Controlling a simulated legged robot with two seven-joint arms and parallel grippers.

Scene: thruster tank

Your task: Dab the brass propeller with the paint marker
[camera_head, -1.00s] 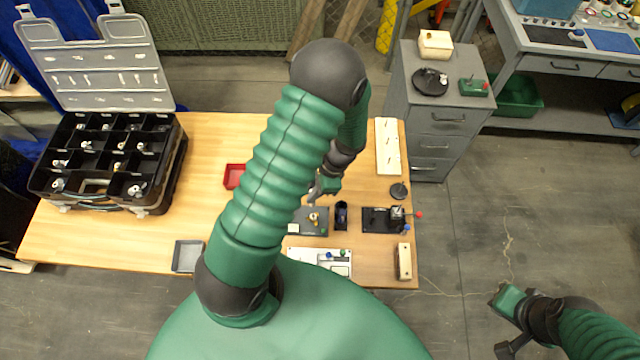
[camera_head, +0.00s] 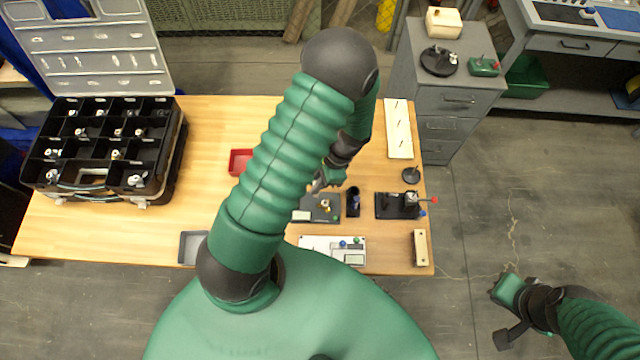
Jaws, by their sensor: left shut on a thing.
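A small brass-coloured piece (camera_head: 325,205), which looks like the propeller, sits on a dark grey mat (camera_head: 312,217) on the wooden bench. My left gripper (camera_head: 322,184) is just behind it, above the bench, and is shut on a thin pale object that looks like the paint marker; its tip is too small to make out. Whether it touches the brass piece I cannot tell. My left arm covers part of the bench.
A black holder (camera_head: 353,202) stands right of the mat. A black fixture (camera_head: 392,207) with a red knob is farther right. A white panel (camera_head: 312,243) lies in front, a red tray (camera_head: 240,162) to the left. A compartment case (camera_head: 178,150) fills the bench's left end.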

